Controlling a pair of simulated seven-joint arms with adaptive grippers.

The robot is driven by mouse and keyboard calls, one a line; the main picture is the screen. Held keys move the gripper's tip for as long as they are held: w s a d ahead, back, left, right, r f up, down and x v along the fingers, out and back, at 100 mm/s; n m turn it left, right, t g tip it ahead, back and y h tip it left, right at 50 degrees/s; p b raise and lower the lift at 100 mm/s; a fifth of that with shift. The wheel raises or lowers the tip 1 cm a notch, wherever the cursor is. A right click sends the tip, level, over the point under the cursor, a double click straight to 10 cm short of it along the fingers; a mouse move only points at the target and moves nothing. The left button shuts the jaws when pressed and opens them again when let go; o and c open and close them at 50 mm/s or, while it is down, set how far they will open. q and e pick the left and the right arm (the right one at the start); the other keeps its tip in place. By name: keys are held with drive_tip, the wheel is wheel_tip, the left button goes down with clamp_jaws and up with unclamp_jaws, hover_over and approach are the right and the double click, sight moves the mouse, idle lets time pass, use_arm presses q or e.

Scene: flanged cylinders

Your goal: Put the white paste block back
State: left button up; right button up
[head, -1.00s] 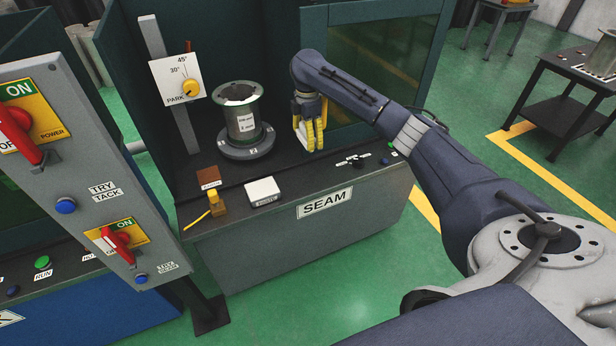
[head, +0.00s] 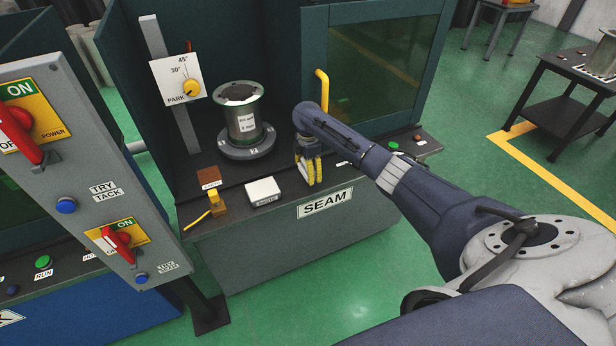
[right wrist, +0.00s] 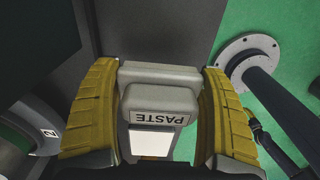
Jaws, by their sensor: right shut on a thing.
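My right gripper (head: 308,182) points down over the front ledge of the SEAM bench, just right of a white-topped block or holder (head: 263,189) whose label is too small to read. In the right wrist view its yellow fingers (right wrist: 160,100) are shut on the paste block (right wrist: 158,98), a pale grey piece marked PASTE, upside down in that view, with a white face below the lettering. In the head view the fingers mostly hide the held block. I cannot tell whether it touches the ledge. My left gripper is not in view.
A brown block (head: 208,178) and a yellow-orange piece (head: 217,202) stand left of the white-topped one. A flanged metal cylinder (head: 242,118) stands upright on a round numbered base (head: 247,146) behind. A yellow handle (head: 322,88) rises behind my arm. Push buttons (head: 394,145) lie to the right.

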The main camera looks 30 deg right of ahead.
drive_tip(key=shift+f, duration=1.6)
drive_tip(key=shift+f, duration=0.15)
drive_tip(key=o, duration=1.2)
wheel_tip(320, 180, up, 12)
drive_tip(key=shift+r, duration=0.2)
